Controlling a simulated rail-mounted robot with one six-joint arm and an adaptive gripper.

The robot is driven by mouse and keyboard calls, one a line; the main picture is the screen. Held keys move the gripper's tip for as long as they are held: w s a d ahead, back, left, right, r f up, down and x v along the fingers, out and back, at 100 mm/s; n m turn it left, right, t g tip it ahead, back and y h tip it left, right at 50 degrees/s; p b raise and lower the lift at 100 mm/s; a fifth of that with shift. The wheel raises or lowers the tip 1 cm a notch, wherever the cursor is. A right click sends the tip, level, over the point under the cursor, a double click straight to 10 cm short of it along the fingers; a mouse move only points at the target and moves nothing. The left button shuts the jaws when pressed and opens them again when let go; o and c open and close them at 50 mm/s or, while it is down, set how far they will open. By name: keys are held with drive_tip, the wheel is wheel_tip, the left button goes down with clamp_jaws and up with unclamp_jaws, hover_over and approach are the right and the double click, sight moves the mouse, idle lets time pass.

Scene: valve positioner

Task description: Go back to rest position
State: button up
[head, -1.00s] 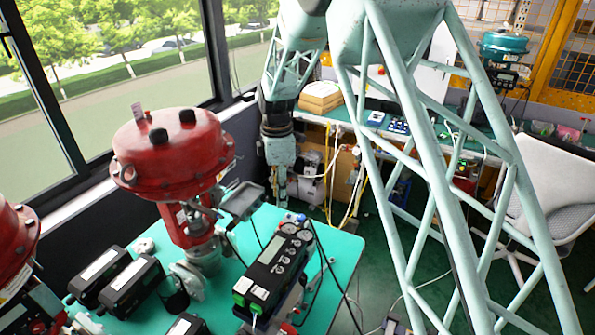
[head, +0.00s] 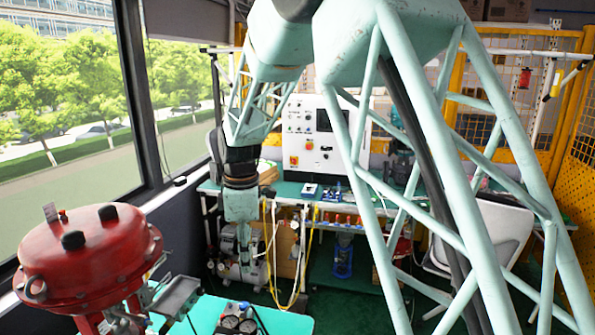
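My gripper (head: 244,262) hangs at the end of my teal lattice arm, pointing down, left of the picture's middle. It shows beyond the far edge of the teal table, in front of the back workbench. Its fingers are small and partly lost against the hoses and equipment behind, so I cannot tell whether they are open or shut. No held object can be made out. The red valve actuator (head: 85,262) stands at the lower left, cut by the frame's bottom. The top of the black positioner with gauges (head: 236,322) shows at the bottom edge.
The teal table (head: 285,322) fills the lower middle. A back workbench (head: 290,190) carries a white control panel (head: 318,140). Yellow hoses (head: 272,250) hang below it. A white chair (head: 490,238) stands at the right, partly behind my lattice structure. Windows line the left.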

drive_tip(key=s+d+r+m+t, duration=0.1)
drive_tip(key=s+d+r+m, duration=0.4)
drive_tip(key=s+d+r, duration=0.6)
drive_tip(key=s+d+r+m+t, duration=0.1)
drive_tip(key=s+d+r+m, duration=0.4)
drive_tip(key=s+d+r, duration=0.5)
drive_tip(key=s+d+m, duration=0.4)
drive_tip(key=s+d, duration=0.3)
drive_tip(key=s, duration=0.5)
drive_tip(key=s+d+f+m+t, duration=0.1)
drive_tip(key=s+d+m, duration=0.4)
drive_tip(key=s, duration=0.7)
drive_tip(key=shift+d+f+m+b, duration=0.3)
drive_tip(key=shift+d+b, duration=0.05)
drive_tip(key=shift+d, duration=0.8)
drive_tip(key=shift+a, duration=0.1)
